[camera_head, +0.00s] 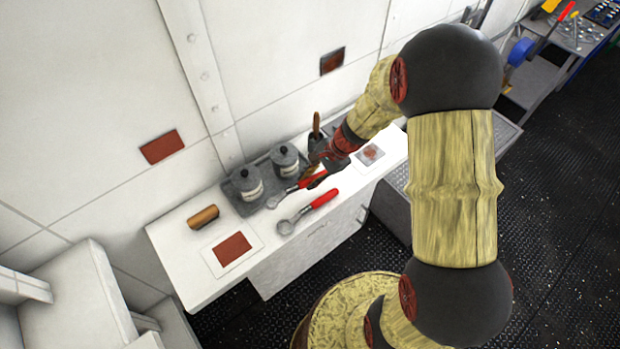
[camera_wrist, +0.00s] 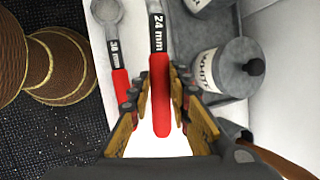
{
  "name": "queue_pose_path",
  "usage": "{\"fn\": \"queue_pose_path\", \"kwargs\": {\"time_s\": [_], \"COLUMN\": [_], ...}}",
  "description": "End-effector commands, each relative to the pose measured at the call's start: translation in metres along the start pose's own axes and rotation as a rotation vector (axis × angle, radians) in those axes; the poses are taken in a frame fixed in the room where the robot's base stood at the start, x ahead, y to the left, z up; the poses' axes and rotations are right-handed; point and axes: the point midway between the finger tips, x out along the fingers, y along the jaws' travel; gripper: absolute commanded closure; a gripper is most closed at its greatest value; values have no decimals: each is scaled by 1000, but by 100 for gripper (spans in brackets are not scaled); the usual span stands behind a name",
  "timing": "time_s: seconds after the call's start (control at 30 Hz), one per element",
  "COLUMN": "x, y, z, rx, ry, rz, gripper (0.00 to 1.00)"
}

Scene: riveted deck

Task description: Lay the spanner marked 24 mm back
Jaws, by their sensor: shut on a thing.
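The spanner marked 24 mm (camera_wrist: 160,100) has a red handle with a black label. It lies between the fingers of my gripper (camera_wrist: 160,79), which is shut on the handle. In the head view the same spanner (camera_head: 290,192) points down-left from my gripper (camera_head: 317,172), its head close to the grey tray's front edge. I cannot tell whether it touches the counter. A second red-handled spanner (camera_head: 309,211) lies on the white counter beside it, nearer the front edge; in the wrist view its label (camera_wrist: 114,52) seems to read 38 mm.
The grey tray (camera_head: 232,206) holds two lidded pots (camera_head: 247,184) (camera_head: 286,160); one label in the wrist view reads WHITE. A brown roll (camera_head: 203,217) and a card with a red-brown patch (camera_head: 232,250) lie on the counter's left. A white wall rises behind.

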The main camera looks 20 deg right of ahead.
Motion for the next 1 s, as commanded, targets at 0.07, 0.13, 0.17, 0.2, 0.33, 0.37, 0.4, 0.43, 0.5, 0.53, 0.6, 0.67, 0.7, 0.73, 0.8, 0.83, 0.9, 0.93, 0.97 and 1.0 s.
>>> {"fn": "queue_pose_path", "kwargs": {"time_s": [0.07,0.13,0.17,0.2,0.33,0.37,0.4,0.43,0.5,0.53,0.6,0.67,0.7,0.73,0.8,0.83,0.9,0.93,0.97,1.0], "x": [0,0,0,0,0,0,0,-1,2,3,6,10,14,16,22,25,32,35,38,42], "y": [0,0,0,0,0,0,0,0,0,1,2,3,4,5,7,7,10,10,11,12], "z": [0,0,0,0,0,0,-1,-1,-2,-2,-3,-5,-6,-7,-10,-11,-14,-15,-16,-18], "rx": [0,0,0,0,0,0,0,-1,-1,-1,-1,0,0,0,0,0,-1,-1,-1,-1], "ry": [0,0,0,0,0,0,-1,-2,-2,-2,-2,-1,-1,-1,-1,-1,-1,-1,-1,-1], "rz": [0,0,0,-1,-1,-1,0,0,0,0,1,1,1,1,1,1,1,1,1,1], "gripper": [100,100,100,100,100,100,100,100,100,100,100,100,100,100,100,100,100,100,100,100]}}
